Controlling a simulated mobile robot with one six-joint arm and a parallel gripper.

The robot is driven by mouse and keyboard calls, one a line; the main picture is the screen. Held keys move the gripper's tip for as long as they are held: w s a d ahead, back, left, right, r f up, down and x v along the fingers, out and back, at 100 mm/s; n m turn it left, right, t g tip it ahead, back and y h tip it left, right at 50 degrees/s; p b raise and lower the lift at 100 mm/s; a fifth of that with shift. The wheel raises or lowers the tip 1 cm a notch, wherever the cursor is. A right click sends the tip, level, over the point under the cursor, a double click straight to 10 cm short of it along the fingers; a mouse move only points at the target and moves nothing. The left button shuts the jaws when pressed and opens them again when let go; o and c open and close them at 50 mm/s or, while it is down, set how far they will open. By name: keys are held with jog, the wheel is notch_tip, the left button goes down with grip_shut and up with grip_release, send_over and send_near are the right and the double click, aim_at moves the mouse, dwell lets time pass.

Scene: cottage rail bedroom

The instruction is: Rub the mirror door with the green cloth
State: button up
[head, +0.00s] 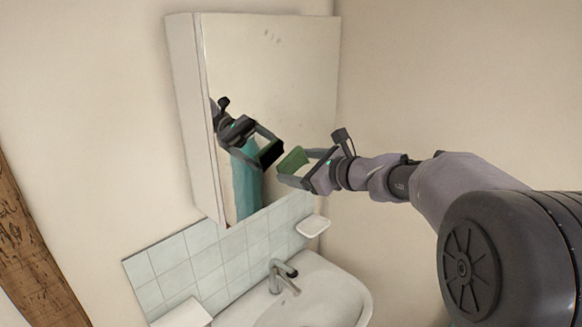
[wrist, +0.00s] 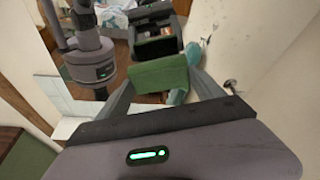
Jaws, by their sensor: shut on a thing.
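The mirror door (head: 285,80) is the front of a white wall cabinet in the head view, and it looks shut. Several small dark marks show near its top. My gripper (head: 292,168) is in front of the lower part of the mirror, shut on the green cloth (head: 293,160). The cloth also shows between the fingers in the wrist view (wrist: 160,75). A gap seems to lie between the cloth and the glass, with my gripper's reflection to the left. In the wrist view the mirror (wrist: 225,35) fills much of the background, with dark marks at upper right.
A white washbasin (head: 315,290) with a metal tap (head: 283,275) stands below the cabinet. A small white soap dish (head: 312,226) is on the wall under the mirror's right side. Pale tiles (head: 205,262) line the wall. The space before the upper mirror is clear.

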jog(key=shift+s+d, duration=0.8)
jog(key=shift+d, duration=0.25)
jog(key=shift+s+d+b, duration=0.75)
jog(key=shift+s+d, duration=0.2)
jog(key=shift+d, duration=0.25)
